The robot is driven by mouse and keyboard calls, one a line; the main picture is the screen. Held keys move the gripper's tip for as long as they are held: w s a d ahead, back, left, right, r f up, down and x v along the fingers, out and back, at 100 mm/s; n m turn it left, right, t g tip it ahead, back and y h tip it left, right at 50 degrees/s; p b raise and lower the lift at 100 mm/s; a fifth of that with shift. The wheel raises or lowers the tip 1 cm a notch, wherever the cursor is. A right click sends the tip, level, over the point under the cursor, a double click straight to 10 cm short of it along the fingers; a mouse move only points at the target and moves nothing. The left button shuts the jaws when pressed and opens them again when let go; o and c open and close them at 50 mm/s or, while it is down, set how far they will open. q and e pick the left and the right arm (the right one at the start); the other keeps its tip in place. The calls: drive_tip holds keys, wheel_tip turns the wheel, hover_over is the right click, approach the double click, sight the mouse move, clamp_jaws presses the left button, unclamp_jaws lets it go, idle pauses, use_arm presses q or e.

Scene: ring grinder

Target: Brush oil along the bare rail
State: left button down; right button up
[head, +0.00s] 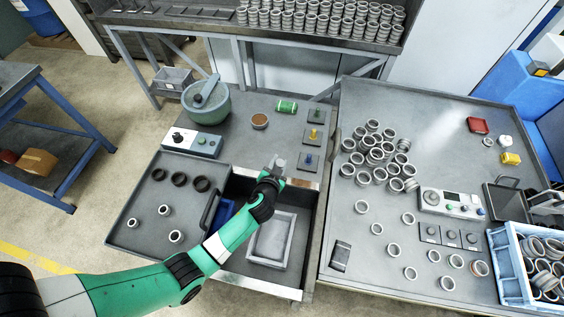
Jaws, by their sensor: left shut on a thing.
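My left gripper (277,165) is shut at the back of the open drawer (262,286), near the pale strip along the cabinet edge. What it holds is too small and too covered to make out; no brush shows clearly. A metal side rail (313,235) runs along the right side of the drawer; I cannot tell whether it carries oil. A small round pot (259,121) with brown contents stands on the bench behind the gripper. My right gripper is not in view.
A green bowl (207,103), a control box (192,142) and a green can (287,106) stand on the bench. A tray with rings (181,179) lies left of the drawer. The right table (345,215) holds many rings and a blue crate (511,271).

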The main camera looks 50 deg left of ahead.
use_arm(q)
drive_tip(key=shift+s+a+p, duration=0.55)
drive_tip(key=shift+s+a, duration=0.35)
drive_tip(key=shift+a, duration=0.25)
drive_tip(key=shift+s+a+p, duration=0.55)
drive_tip(key=shift+s+a, duration=0.3)
drive_tip(key=shift+a, duration=0.3)
drive_tip(key=shift+s+a, duration=0.35)
drive_tip(key=shift+a, duration=0.1)
drive_tip(key=shift+s+a+p, duration=0.65)
drive_tip(key=shift+a+p, duration=0.15)
drive_tip(key=shift+a, duration=0.1)
drive_tip(key=shift+s+a, duration=0.4)
drive_tip(key=shift+a, duration=0.05)
drive_tip(key=shift+f, duration=0.1)
wheel_tip(320, 180, up, 6)
drive_tip(key=p, duration=0.6)
